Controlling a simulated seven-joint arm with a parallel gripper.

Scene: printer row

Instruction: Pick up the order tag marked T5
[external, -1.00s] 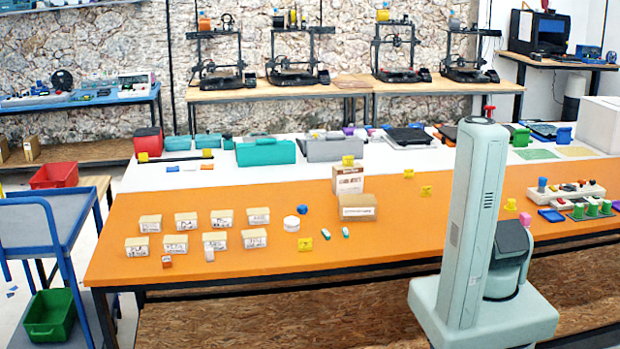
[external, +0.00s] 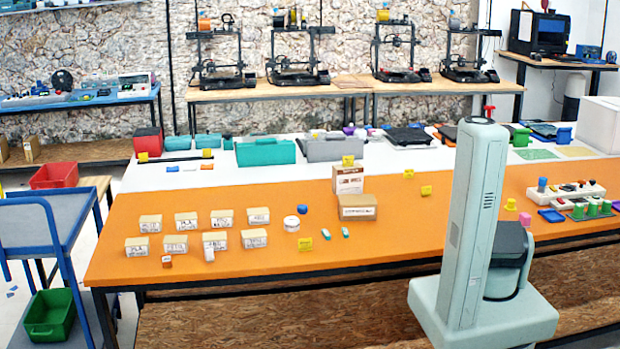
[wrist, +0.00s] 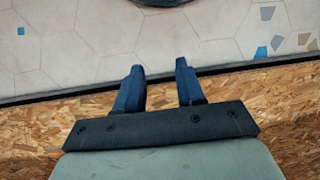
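No mark reading T5 can be made out in the external view. Small yellow pieces that may be tags are on the orange table: one near the front middle (external: 305,244), one to the right (external: 426,190) and one farther back (external: 408,174). Another yellow piece (external: 348,160) shows at the top of a white-and-brown box. Any marks on them are too small to read. My gripper (wrist: 157,67) shows in the wrist view with its two blue fingers apart and nothing between them. It is hidden in the external view, and no tag shows in the wrist view.
Several labelled small boxes (external: 214,242) stand at the orange table's left. The white-and-brown box (external: 348,180) and a cardboard box (external: 357,207) stand mid-table. A white round tub (external: 291,223) is nearby. The wrist view shows tiled floor (wrist: 60,45) and a chipboard surface (wrist: 285,110).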

